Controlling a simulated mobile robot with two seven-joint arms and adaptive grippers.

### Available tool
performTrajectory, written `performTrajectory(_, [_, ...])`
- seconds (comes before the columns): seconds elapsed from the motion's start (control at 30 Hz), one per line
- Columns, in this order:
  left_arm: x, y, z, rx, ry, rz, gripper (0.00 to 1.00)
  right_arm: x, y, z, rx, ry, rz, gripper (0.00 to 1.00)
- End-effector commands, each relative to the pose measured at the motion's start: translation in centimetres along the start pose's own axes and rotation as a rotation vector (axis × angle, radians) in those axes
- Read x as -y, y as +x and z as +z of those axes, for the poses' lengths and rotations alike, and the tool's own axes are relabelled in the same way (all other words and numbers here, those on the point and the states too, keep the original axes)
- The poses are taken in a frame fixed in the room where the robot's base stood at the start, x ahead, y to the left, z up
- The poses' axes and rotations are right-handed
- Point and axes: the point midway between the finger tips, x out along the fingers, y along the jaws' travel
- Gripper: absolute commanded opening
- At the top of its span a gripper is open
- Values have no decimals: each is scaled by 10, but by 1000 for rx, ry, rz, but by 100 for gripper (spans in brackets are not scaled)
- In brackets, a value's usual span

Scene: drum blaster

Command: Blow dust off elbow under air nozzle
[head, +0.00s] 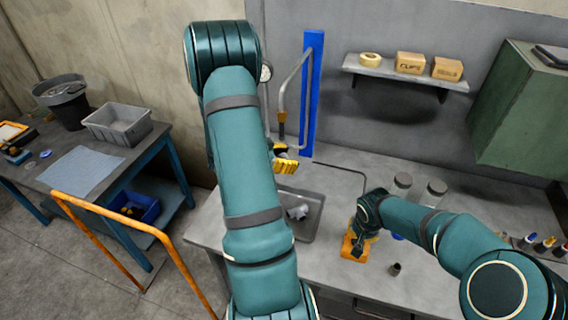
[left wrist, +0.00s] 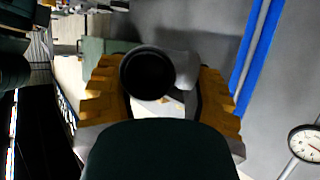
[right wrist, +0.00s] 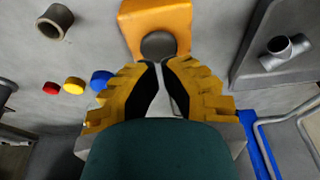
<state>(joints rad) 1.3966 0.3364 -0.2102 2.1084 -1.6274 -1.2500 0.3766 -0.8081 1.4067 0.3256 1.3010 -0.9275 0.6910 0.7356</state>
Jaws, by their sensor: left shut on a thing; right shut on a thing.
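My left gripper (head: 285,163) is below the air nozzle (head: 281,128), which hangs from a bent grey tube by the blue post. In the left wrist view my left gripper (left wrist: 165,95) is shut on a grey elbow (left wrist: 150,75), its dark round opening facing the camera. The elbow is mostly hidden in the head view, so its exact alignment with the nozzle is unclear. My right gripper (right wrist: 163,62) is shut on the dark round knob (right wrist: 158,45) of an orange block (right wrist: 172,14) on the bench; the block also shows in the head view (head: 354,249).
A grey tray (head: 318,200) holds a metal tee fitting (head: 298,212). The blue post (head: 313,90) rises behind the nozzle. A shelf (head: 385,72) with boxes hangs on the wall.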

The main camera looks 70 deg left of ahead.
Motion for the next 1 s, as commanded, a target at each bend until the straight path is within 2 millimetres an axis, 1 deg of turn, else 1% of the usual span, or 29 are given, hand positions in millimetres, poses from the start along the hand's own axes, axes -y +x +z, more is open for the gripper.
performTrajectory(0.03, [0,0,0,-1,0,0,10,0,-5,-2,-2,0,0,0])
performTrajectory(0.3, [0,0,0,-1,0,0,10,0,-24,-7,-2,-1,0,0])
performTrajectory(0.43, [0,0,0,-1,0,0,10,0,-31,-8,-2,-1,0,0])
performTrajectory(0.57, [0,0,0,-1,0,0,10,0,-34,-9,-1,0,0,0])
performTrajectory(0.83, [0,0,0,-1,0,0,10,0,-34,-9,-1,-1,0,0])
performTrajectory(1.0, [-9,-7,2,0,-2,0,10,0,-36,-9,-1,-1,0,0])
